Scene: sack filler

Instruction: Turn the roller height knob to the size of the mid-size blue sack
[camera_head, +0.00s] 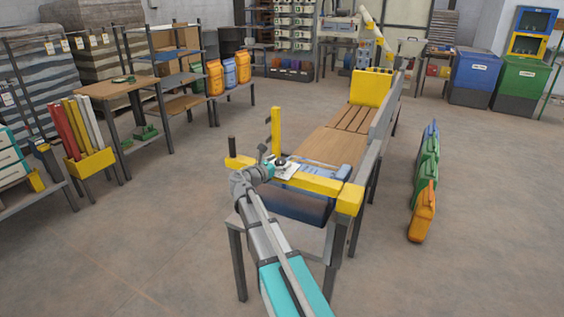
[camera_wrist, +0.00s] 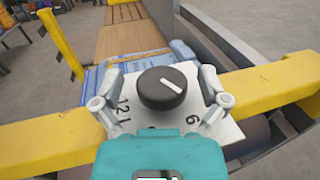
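The roller height knob (camera_wrist: 163,88) is round and black, on a white dial plate (camera_wrist: 235,130) fixed to the yellow beam (camera_wrist: 50,145). Its white pointer line slants to the lower right. The numbers 12 and 6 show; another between them is mostly hidden by my gripper. My gripper (camera_wrist: 161,75) is open, one finger on each side of the knob, with visible gaps. In the head view my gripper (camera_head: 268,168) is at the beam, beside the knob (camera_head: 280,162). A blue sack (camera_head: 318,183) lies on the machine behind the beam. A blue sack (camera_head: 243,67) stands on the left shelf.
A yellow post (camera_head: 276,130) rises left of the machine. A grey side rail (camera_head: 382,122) runs along its right. Blue, green and orange sacks (camera_head: 423,212) stand in a row on the right floor. Open floor lies on both sides.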

